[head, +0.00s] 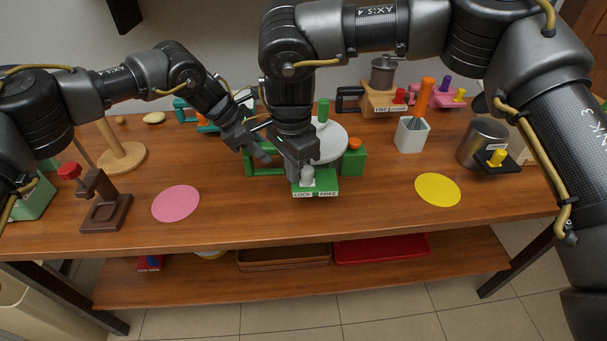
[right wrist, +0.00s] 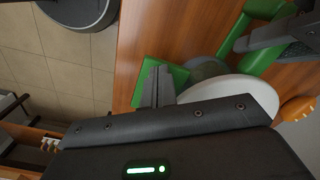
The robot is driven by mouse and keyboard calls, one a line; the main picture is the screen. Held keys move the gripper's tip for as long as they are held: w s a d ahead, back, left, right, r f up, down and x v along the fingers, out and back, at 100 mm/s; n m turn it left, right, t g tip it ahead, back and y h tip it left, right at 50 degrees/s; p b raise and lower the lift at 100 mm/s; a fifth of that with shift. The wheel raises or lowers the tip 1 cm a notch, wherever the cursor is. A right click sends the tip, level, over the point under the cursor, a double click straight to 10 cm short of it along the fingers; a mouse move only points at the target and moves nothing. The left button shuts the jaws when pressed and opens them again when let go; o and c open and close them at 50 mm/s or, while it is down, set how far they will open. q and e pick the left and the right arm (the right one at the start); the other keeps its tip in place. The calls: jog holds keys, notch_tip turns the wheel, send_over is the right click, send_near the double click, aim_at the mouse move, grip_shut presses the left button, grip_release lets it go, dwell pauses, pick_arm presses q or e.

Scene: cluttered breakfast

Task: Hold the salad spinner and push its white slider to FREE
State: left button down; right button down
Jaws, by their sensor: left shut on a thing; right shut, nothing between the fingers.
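The salad spinner has a white round lid (head: 330,146), a green upright knob (head: 323,109) and a green front plate (head: 329,187) marked LOCK at left and FREE at right. Its white slider (head: 307,178) stands toward the LOCK side. My left gripper (head: 262,156) is shut on the spinner's green side handle (head: 264,170); the handle also shows in the right wrist view (right wrist: 236,34). My right gripper (head: 304,167) is shut and empty, pointing down just behind or at the slider; contact is unclear. In the right wrist view its fingertips (right wrist: 158,75) lie over the green plate (right wrist: 177,75).
A pink disc (head: 176,203) and a yellow disc (head: 437,189) lie either side in front. A brown stand (head: 105,205) is at left. A white cup with a whisk (head: 412,135) and a metal canister (head: 482,142) stand at right. A coffee grinder (head: 383,95) is behind.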

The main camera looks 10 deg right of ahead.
aim_at(313, 168)
jog(key=shift+d, duration=1.45)
jog(key=shift+s+d, duration=0.1)
jog(key=shift+d, duration=0.45)
jog(key=shift+a, duration=0.65)
jog(key=shift+r, duration=3.5)
pick_arm(q)
jog(key=c, duration=1)
grip_release()
